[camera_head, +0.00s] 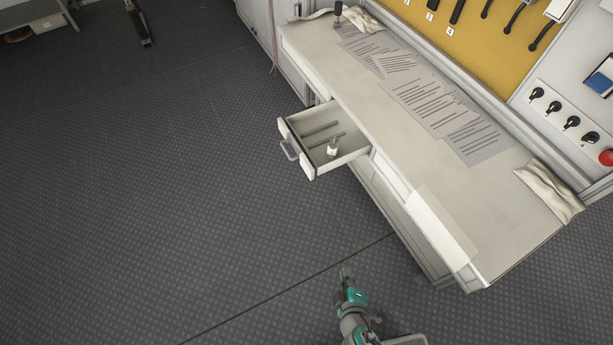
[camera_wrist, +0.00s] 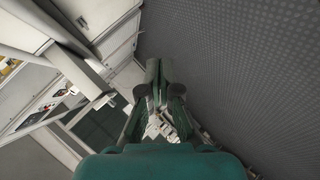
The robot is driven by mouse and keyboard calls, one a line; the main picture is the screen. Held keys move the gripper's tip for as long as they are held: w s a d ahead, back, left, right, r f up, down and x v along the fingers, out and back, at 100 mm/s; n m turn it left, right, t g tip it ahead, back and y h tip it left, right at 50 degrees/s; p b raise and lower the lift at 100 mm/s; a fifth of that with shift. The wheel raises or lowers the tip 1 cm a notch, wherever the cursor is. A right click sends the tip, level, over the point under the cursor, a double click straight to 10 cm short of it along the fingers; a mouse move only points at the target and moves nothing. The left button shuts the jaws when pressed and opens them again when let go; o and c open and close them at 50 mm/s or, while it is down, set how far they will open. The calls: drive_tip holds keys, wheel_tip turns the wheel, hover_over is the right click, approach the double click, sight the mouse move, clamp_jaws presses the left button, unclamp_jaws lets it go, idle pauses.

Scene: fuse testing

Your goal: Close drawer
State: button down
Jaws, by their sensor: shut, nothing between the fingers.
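An open drawer (camera_head: 345,157) sticks out from the front of the white workbench (camera_head: 440,125) in the head view. Its handle (camera_head: 288,149) is on the front panel, facing left. Inside the drawer lie dark bar-shaped items (camera_head: 320,130) and a small white object (camera_head: 332,148). My gripper (camera_head: 345,270) is below the drawer in the picture, apart from it, over the floor. In the wrist view my gripper (camera_wrist: 158,70) has its fingers together, with nothing between them. I cannot pick out the drawer in the wrist view.
Papers (camera_head: 430,95) and a crumpled cloth (camera_head: 550,192) lie on the bench top. A yellow tool panel (camera_head: 470,25) stands behind it. The dark floor (camera_head: 150,190) left of the drawer is clear. The bench's front corner (camera_head: 470,285) is right of my gripper.

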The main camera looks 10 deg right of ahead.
drive_tip(key=w+a+r+n+t+h, duration=0.1)
drive_tip(key=w+a+r+t+h, duration=0.15)
drive_tip(key=w+a, duration=0.4)
drive_tip(key=w+a+r+n+t+h, duration=0.1)
drive_tip(key=w+a+r+h, duration=0.2)
drive_tip(key=w, duration=0.6)
drive_tip(key=t+h, duration=0.1)
drive_tip(key=t, duration=0.1)
approach(305, 167)
drive_tip(key=w+a, duration=0.1)
drive_tip(key=w, duration=0.3)
drive_tip(key=d, duration=0.1)
drive_tip(key=w+d, duration=0.1)
drive_tip(key=shift+w+d+f+g, duration=0.1)
drive_tip(key=shift+w+d+g, duration=0.15)
drive_tip(key=shift+w+d, duration=0.2)
drive_tip(key=shift+d, duration=0.3)
